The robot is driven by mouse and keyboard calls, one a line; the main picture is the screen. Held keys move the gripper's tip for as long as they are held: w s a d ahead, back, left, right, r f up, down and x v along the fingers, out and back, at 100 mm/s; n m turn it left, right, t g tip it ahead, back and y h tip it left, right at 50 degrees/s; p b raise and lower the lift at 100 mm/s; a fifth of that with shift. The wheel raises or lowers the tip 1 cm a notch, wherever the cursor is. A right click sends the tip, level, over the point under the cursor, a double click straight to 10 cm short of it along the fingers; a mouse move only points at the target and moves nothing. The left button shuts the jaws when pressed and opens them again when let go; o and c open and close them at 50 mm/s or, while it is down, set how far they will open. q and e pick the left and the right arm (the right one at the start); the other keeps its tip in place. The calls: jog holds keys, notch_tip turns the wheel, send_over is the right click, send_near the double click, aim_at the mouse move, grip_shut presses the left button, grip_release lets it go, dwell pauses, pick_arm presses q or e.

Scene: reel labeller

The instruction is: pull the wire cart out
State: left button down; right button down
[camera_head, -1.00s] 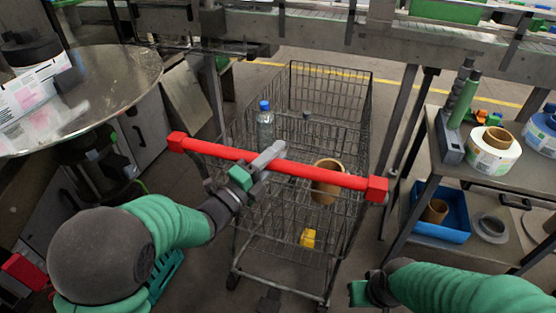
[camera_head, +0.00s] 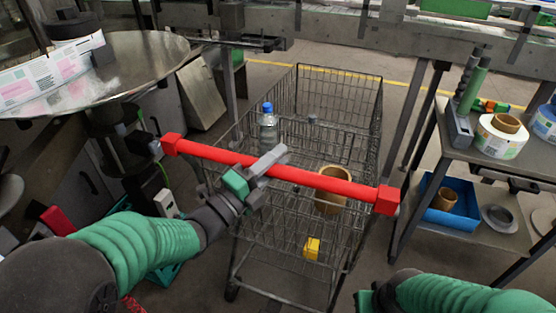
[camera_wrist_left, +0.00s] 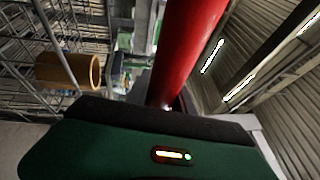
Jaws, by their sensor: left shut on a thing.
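The wire cart (camera_head: 340,105) stands in the middle of the head view, under and in front of the conveyor frame. Its red handle bar (camera_head: 310,180) crosses its near end, with a red block at each end. My left gripper (camera_head: 266,164) is shut on the handle, a little left of its middle. The red handle (camera_wrist_left: 190,50) also runs up from the gripper in the left wrist view. The cart holds a clear bottle (camera_head: 268,128) with a blue cap, a brown cardboard core (camera_head: 333,203) and a yellow block (camera_head: 312,248). My right arm shows at the bottom right; its fingers are unclear.
A round metal table (camera_head: 150,72) stands at the left. At the right, a shelf unit (camera_head: 425,160) carries label reels (camera_head: 497,146) and a blue bin (camera_head: 437,216). Conveyor legs flank the cart. Some floor shows beside the cart's near wheels.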

pick_arm(q)
jog(key=shift+s+f, duration=0.15)
jog(key=shift+f, duration=0.15)
jog(key=c, duration=1.4)
grip_release()
jog(key=shift+c, duration=0.2)
jog(key=o, duration=0.3)
jog(key=shift+w, duration=0.2)
jog(key=shift+o, duration=0.2)
jog(key=shift+r, duration=0.15)
jog(key=shift+s, duration=0.1)
